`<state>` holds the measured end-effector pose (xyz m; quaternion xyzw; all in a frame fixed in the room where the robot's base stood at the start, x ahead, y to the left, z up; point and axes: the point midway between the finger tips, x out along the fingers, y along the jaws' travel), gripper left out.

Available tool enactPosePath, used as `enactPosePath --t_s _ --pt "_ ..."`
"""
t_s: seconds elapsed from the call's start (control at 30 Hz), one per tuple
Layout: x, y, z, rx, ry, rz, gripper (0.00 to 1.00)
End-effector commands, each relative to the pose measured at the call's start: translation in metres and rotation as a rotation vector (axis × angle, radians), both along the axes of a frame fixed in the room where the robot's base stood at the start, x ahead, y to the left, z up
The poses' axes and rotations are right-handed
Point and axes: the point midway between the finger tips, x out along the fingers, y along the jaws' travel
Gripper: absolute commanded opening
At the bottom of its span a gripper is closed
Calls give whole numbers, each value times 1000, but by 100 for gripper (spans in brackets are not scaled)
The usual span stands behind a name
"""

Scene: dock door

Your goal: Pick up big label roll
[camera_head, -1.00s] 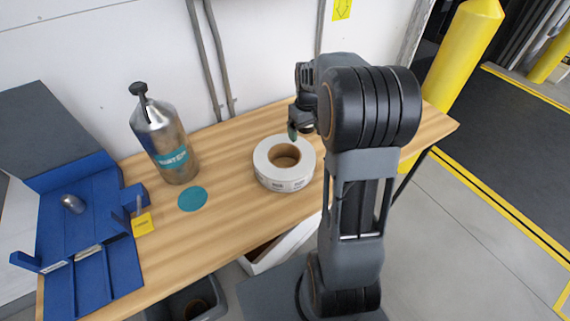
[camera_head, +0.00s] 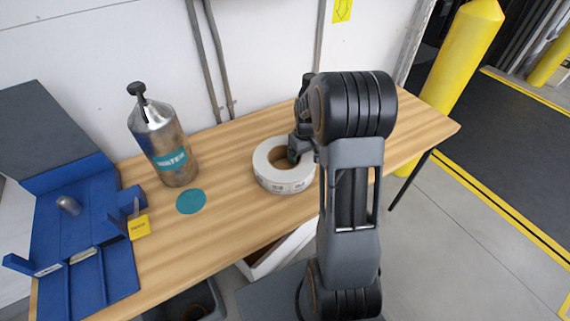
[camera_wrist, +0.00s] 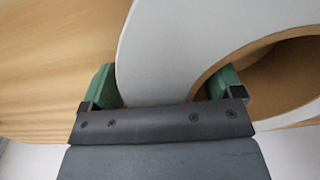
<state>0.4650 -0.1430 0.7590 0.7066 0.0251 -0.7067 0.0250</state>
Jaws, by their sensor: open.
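The big label roll (camera_head: 270,181) is a white ring with a brown core. It lies flat on the wooden table, to the left of my arm. My gripper (camera_head: 296,158) is at its right side in the head view, partly hidden by my arm. In the wrist view the green fingertips of my gripper (camera_wrist: 160,88) are apart, with the wall of the label roll (camera_wrist: 165,50) between them. One finger is outside the roll and the other is at the core opening. Whether the fingers touch the roll I cannot tell.
A metal bottle labelled WATER (camera_head: 163,143) stands on the table (camera_head: 235,215), behind a teal disc (camera_head: 191,201). A blue tray (camera_head: 84,231) and a yellow tag (camera_head: 138,227) are at the left. A yellow post (camera_head: 462,55) stands beyond the table's right end.

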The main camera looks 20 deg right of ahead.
Motion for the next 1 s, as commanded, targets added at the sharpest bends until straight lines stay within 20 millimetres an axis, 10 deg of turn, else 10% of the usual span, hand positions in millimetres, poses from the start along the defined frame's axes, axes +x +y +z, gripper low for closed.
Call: enactPosePath --t_s 0.23,1.0 --pt "0 0 0 0 0 0 84" --pt "0 0 0 0 0 0 10"
